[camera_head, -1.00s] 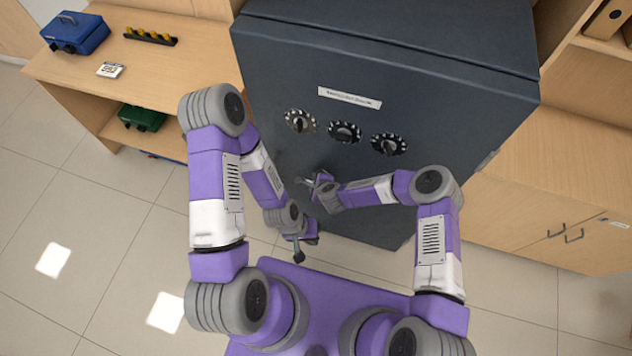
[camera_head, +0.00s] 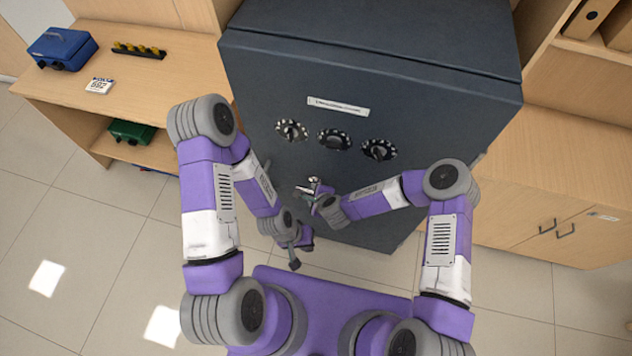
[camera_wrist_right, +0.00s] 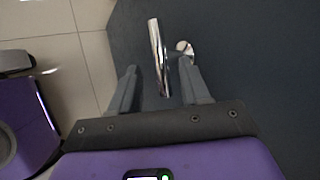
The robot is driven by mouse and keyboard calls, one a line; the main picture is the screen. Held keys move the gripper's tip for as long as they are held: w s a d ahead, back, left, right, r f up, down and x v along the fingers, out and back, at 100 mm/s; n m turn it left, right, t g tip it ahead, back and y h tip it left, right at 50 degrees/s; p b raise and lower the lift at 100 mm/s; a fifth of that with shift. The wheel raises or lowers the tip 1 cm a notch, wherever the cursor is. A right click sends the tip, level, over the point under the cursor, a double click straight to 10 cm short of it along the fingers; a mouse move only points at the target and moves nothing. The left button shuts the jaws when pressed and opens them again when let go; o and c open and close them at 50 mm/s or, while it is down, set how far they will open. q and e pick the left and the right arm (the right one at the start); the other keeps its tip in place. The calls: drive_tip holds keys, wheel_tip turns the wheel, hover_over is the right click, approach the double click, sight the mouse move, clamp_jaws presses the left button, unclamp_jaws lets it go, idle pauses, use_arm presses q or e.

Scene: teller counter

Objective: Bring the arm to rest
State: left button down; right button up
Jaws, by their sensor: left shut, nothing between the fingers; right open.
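My right gripper (camera_head: 313,190) is in front of the dark safe (camera_head: 400,90), at its door handle. In the right wrist view the right gripper (camera_wrist_right: 160,82) is open. The chrome handle bar (camera_wrist_right: 156,50) shows between its two fingers, and its round mount (camera_wrist_right: 184,47) is just beyond the right finger's tip. I cannot tell whether a finger touches the bar. In the head view the handle (camera_head: 314,180) is small and partly hidden by the gripper. My left gripper (camera_head: 294,262) is shut and empty, low in front of the safe and pointing down.
Three dials (camera_head: 335,139) and a white label (camera_head: 338,106) are on the safe's front. A wooden desk (camera_head: 190,75) at the left bears a blue box (camera_head: 62,48). A wooden cabinet (camera_head: 540,180) stands at the right. Tiled floor (camera_head: 90,240) is clear at the left.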

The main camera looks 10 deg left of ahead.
drive_tip(key=s+d+f+n+g+b, duration=0.1)
drive_tip(key=s+d+n+g+b, duration=0.2)
drive_tip(key=s+d+n, duration=1.1)
drive_tip(key=s+d+g, duration=0.3)
drive_tip(key=d, duration=0.4)
drive_tip(key=shift+s+f+h, duration=0.15)
drive_tip(key=shift+f+h, duration=0.25)
idle(0.6)
